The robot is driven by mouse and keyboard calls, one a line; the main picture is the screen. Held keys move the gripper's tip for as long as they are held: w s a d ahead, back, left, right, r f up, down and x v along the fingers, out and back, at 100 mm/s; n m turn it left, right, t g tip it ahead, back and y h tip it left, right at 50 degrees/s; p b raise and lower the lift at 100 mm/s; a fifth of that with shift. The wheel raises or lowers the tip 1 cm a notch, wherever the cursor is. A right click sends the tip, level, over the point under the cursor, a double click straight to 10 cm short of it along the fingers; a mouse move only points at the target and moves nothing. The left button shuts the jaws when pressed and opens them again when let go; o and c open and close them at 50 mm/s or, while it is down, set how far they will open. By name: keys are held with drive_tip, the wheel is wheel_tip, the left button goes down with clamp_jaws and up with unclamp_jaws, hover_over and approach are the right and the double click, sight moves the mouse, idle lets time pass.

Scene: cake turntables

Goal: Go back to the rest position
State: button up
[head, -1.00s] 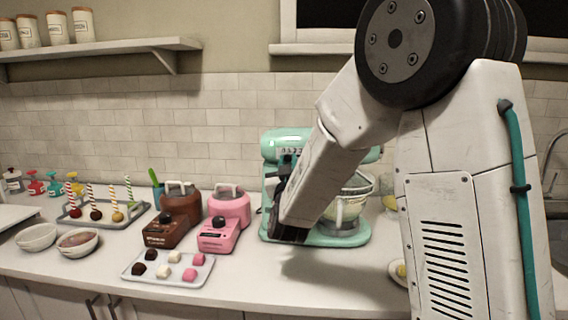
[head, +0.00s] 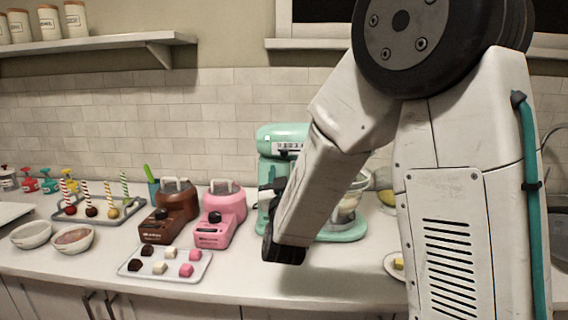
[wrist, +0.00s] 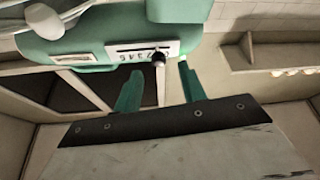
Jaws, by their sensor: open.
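The fingers are hard to make out there. The arm hides much of the mixer and part of its bowl.
A brown melting pot (head: 172,215) and a pink one (head: 222,210) stand left of the mixer. A tray of chocolates (head: 135,268) lies in front of them. Cake pops (head: 90,210) and two bowls (head: 73,240) are farther left. The counter front (head: 310,280) below the arm is clear.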

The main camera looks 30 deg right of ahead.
drive_tip(key=shift+v, duration=0.8)
